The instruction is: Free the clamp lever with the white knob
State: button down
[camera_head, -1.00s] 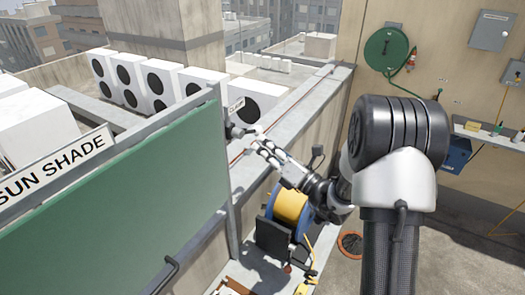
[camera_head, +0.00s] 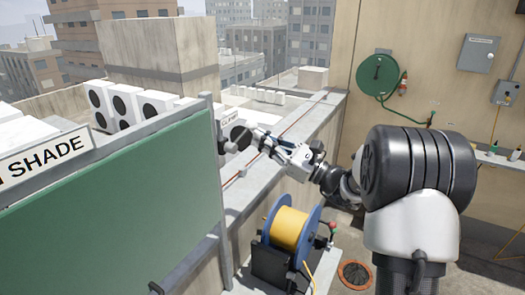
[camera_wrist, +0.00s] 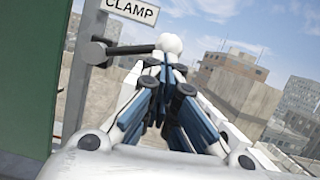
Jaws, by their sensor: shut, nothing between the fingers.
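The clamp lever (camera_wrist: 128,50) is a dark rod running right from a round pivot on the grey post, below the CLAMP label (camera_wrist: 130,10). Its white knob (camera_wrist: 170,44) is at the rod's right end in the wrist view. My gripper (camera_wrist: 160,64) is shut and empty, its fingertips overlapping the knob's lower edge in that view; I cannot tell whether they touch it. In the head view my gripper (camera_head: 257,138) reaches left to the lever at the panel's right post, and the knob is hard to make out there.
The green sun shade panel (camera_head: 130,215) fills the left. A parapet (camera_head: 290,130) runs behind my gripper. A yellow cable reel (camera_head: 290,228) stands below the arm. White condensers (camera_head: 120,103) sit beyond the panel. A green hose reel (camera_head: 381,75) hangs on the right wall.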

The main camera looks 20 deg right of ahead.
jog(key=shift+r+n, duration=0.35)
jog(key=shift+n, duration=0.35)
jog(key=f+b+v, duration=0.2)
jog(key=v, duration=1)
jog(key=shift+f, duration=0.45)
